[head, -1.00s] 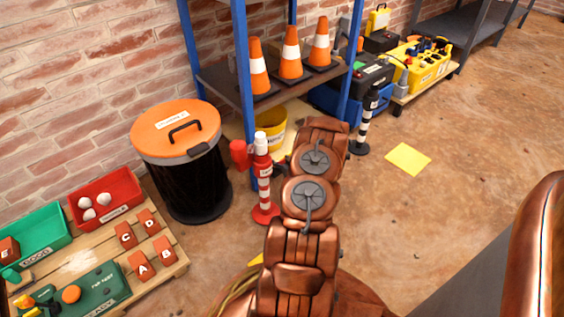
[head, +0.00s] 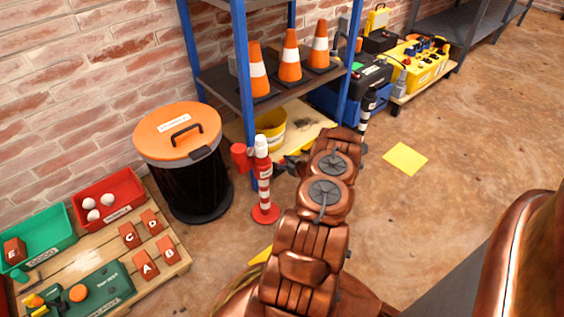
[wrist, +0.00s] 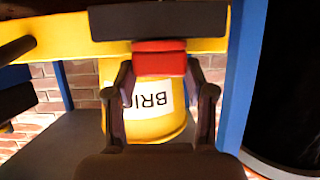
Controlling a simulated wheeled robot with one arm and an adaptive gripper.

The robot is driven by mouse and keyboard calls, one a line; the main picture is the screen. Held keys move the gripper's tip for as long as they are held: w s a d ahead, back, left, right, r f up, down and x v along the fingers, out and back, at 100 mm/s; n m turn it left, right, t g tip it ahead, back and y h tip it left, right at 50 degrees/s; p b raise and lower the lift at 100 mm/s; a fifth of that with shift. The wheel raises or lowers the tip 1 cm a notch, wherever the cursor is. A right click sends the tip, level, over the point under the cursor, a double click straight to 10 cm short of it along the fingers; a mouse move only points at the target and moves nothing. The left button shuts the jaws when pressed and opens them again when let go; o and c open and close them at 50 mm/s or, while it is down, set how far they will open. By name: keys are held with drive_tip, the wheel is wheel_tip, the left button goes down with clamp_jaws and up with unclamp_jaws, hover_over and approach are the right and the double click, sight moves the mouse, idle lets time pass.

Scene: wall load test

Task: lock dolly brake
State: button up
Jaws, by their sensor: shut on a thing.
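In the wrist view my gripper (wrist: 159,82) has its two dark fingers on either side of a red block (wrist: 159,58), shut on it. The red block looks like the brake pedal or lever. It sits against a black bar (wrist: 158,20), with a yellow beam (wrist: 65,36) beside it that may be part of the dolly. In the head view my gripper (head: 290,165) is a small dark shape by the pale yellow deck (head: 312,125) under the shelf. My copper arm hides much of that area, and I cannot make out the red block there.
A yellow bucket (wrist: 172,120) with a partly hidden label stands behind the fingers. A red-and-white post (head: 264,185) and a black bin with an orange lid (head: 180,132) stand to the left. Blue shelf uprights (head: 243,70) are close. Floor by the yellow square (head: 406,159) is clear.

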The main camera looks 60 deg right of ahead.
drive_tip(key=o, duration=1.2)
drive_tip(key=shift+c, duration=0.2)
drive_tip(key=shift+s, duration=0.15)
drive_tip(key=v, duration=1.1)
drive_tip(key=shift+s+r, duration=0.3)
